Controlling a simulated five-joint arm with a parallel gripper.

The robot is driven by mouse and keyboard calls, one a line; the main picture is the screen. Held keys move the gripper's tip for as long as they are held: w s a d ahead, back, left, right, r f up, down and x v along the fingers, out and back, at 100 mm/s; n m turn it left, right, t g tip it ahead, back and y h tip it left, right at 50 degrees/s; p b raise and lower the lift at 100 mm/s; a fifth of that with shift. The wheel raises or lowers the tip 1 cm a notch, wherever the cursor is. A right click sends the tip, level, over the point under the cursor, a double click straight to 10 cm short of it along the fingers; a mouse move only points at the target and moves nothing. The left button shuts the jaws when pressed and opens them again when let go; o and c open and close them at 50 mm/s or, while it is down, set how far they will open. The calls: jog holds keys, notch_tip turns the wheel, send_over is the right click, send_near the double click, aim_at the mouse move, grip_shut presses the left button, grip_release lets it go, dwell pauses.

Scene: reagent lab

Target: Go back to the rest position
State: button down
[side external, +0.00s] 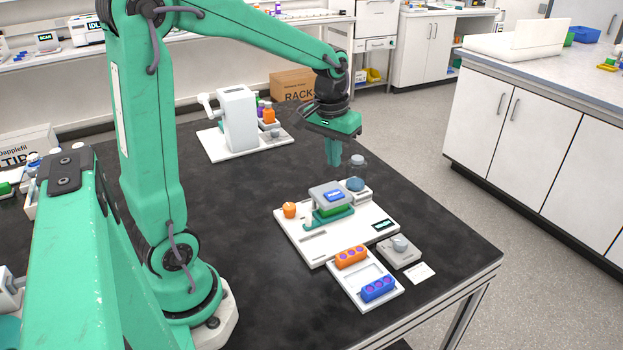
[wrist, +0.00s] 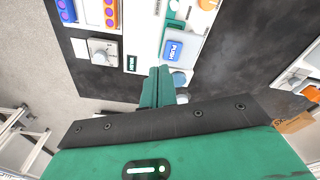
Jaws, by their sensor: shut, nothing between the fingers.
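My gripper (side external: 333,152) is raised above the black bench, behind the white board (side external: 345,245), with its green fingers together and empty. In the wrist view, the closed fingers (wrist: 158,85) point toward the board, close in the picture to a blue PUSH button (wrist: 174,50). In the side view, the grey-and-green device with the blue button (side external: 333,196) stands on the board, below and in front of my gripper. The fingers appear apart from everything below them.
An orange knob (side external: 289,210) is on the board's left. A white tray (side external: 368,284) holds an orange rack (side external: 351,257) and a blue rack (side external: 378,289). A white press (side external: 238,118) stands at the back left. The bench's middle left is clear.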

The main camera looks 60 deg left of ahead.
jog(key=s+d+r+m+t, duration=0.2)
jog(key=s+d, duration=0.2)
jog(key=s, duration=0.3)
jog(key=s+d+r+m+t, duration=0.2)
jog(key=s+d+r, duration=0.1)
jog(key=s+d, duration=0.2)
jog(key=shift+s+m, duration=0.4)
jog(key=shift+s, duration=0.75)
